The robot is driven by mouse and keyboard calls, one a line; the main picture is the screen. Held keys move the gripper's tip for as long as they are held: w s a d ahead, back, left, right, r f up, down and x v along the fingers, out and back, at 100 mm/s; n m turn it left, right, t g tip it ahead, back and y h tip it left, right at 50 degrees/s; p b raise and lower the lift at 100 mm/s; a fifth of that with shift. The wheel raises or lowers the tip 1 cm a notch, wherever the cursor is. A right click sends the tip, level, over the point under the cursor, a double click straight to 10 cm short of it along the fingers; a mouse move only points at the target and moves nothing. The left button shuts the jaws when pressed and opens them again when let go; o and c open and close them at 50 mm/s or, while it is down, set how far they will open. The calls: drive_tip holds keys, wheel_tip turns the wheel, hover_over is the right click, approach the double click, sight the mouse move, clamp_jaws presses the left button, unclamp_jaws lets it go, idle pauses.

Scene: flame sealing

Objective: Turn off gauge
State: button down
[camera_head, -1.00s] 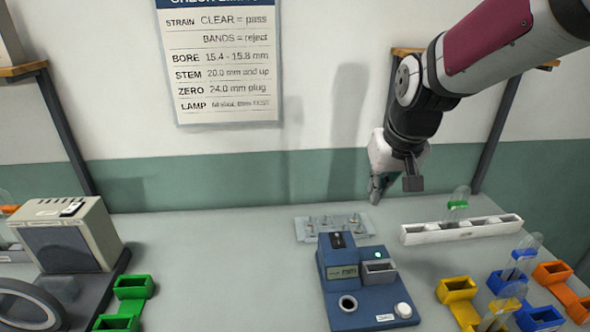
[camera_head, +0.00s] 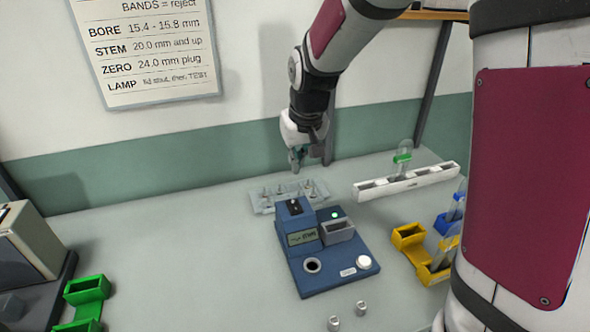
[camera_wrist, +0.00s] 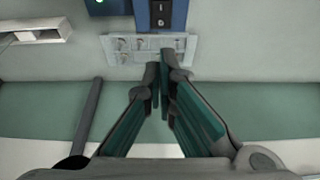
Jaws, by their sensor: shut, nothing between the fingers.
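The blue gauge (camera_head: 335,270) stands on the table with a small display (camera_head: 302,238), a lit green lamp (camera_head: 335,215), a round dark bore and a white knob (camera_head: 363,262). A black rocker switch (camera_head: 294,206) is on top of its tower; it also shows at the top of the wrist view (camera_wrist: 161,14). My gripper (camera_head: 296,168) is shut and empty, pointing down behind the gauge, above the clear tray. In the wrist view my gripper's closed fingertips (camera_wrist: 158,68) lie just below the tray and the switch.
A clear tray (camera_head: 262,205) with small pins sits directly behind the gauge. A white rack (camera_head: 370,190) with a green-banded tube is at right. Yellow (camera_head: 408,236) and green (camera_head: 86,289) holders and two small metal plugs (camera_head: 361,308) stand nearer. A machine (camera_head: 30,240) is at left.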

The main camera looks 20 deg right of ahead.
hover_over(292, 200)
drive_tip(key=f, duration=1)
drive_tip(key=shift+s+d+f+p, duration=0.1)
drive_tip(key=shift+s+d+p, duration=0.05)
drive_tip(key=shift+s+p, duration=0.2)
drive_tip(key=shift+x, duration=0.85)
drive_tip(key=shift+s+f, duration=0.1)
drive_tip(key=shift+f, duration=0.1)
drive_tip(key=shift+w+f, duration=0.2)
drive_tip(key=shift+f, duration=0.1)
drive_tip(key=shift+s, duration=0.15)
